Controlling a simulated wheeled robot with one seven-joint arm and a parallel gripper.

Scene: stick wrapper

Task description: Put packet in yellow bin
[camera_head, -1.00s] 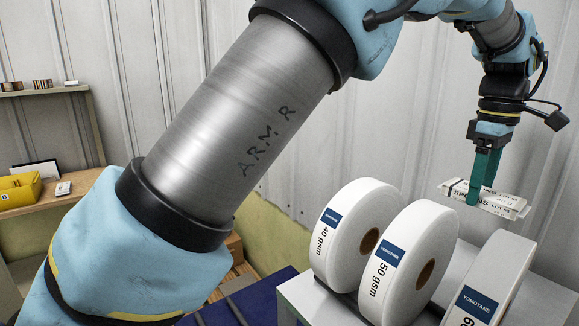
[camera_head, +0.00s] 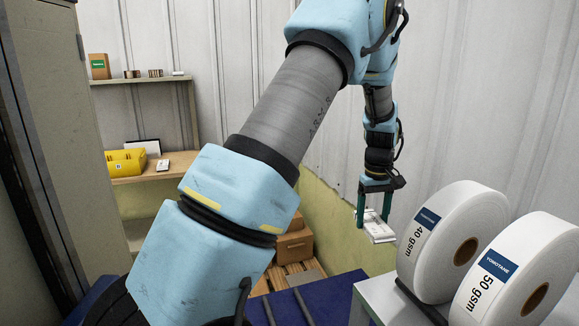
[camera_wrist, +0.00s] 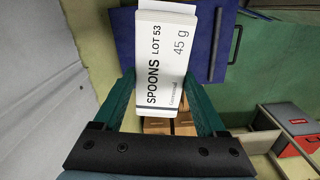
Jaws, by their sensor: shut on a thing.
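My gripper (camera_head: 374,208) is shut on a white packet (camera_head: 378,232) and holds it in the air, just left of the paper rolls in the head view. In the wrist view the packet (camera_wrist: 163,60) lies between the green fingers of my gripper (camera_wrist: 163,95), with "SPOONS LOT 53" and "45 g" on its face. The yellow bin (camera_head: 127,163) stands on a wooden shelf at the far left of the head view. Its inside is mostly hidden.
The wooden shelf (camera_head: 180,165) also holds a small white item (camera_head: 163,165) beside the bin. White rolls (camera_head: 455,235) stand on a grey surface at right. Cardboard boxes (camera_head: 292,243) sit on a pallet below. A tall cabinet (camera_head: 60,120) stands at the left edge.

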